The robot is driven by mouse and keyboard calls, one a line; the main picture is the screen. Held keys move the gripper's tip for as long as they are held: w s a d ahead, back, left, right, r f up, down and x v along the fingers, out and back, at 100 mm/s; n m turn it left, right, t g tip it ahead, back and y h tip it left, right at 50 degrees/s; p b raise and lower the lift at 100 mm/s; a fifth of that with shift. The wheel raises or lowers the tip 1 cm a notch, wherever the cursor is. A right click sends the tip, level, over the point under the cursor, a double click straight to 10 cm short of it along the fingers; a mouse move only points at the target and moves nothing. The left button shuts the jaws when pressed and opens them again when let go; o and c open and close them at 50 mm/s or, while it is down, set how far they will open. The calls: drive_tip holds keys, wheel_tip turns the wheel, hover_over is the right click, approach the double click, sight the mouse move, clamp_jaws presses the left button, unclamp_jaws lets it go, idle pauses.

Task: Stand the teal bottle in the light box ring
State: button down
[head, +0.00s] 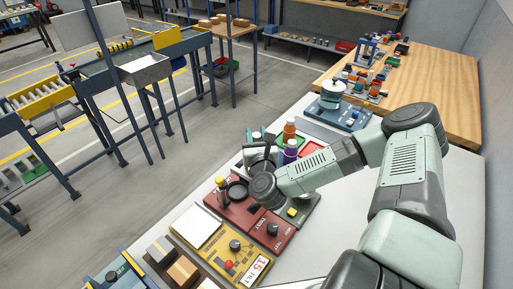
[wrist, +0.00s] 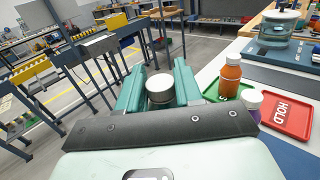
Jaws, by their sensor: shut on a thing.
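My gripper (head: 258,157) is shut on a bottle with a pale round cap (wrist: 160,84), which shows between the two teal fingers in the wrist view. Its body is mostly hidden by the fingers, so its colour is hard to tell; I take it for the teal bottle. In the head view the gripper is beyond and above a red device (head: 262,227), near a dark round ring (head: 237,190) on that device. I cannot tell for sure that this is the light box ring. The held bottle is apart from the ring.
An orange bottle (head: 290,130) and a purple bottle (head: 290,151) stand right of the gripper, by a red HOLD tray (wrist: 285,115). A yellow-topped post (head: 221,183) rises at the ring's left. A yellow device with a white plate (head: 197,226) lies nearer.

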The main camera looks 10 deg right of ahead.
drive_tip(key=shift+f, duration=2)
drive_tip(key=shift+f, duration=0.1)
drive_tip(key=shift+f, duration=0.3)
drive_tip(key=c, duration=0.8)
unclamp_jaws()
drive_tip(key=shift+o, duration=0.2)
drive_tip(key=shift+r, duration=0.15)
drive_tip(key=shift+r, duration=0.35)
drive_tip(key=s, duration=1.2)
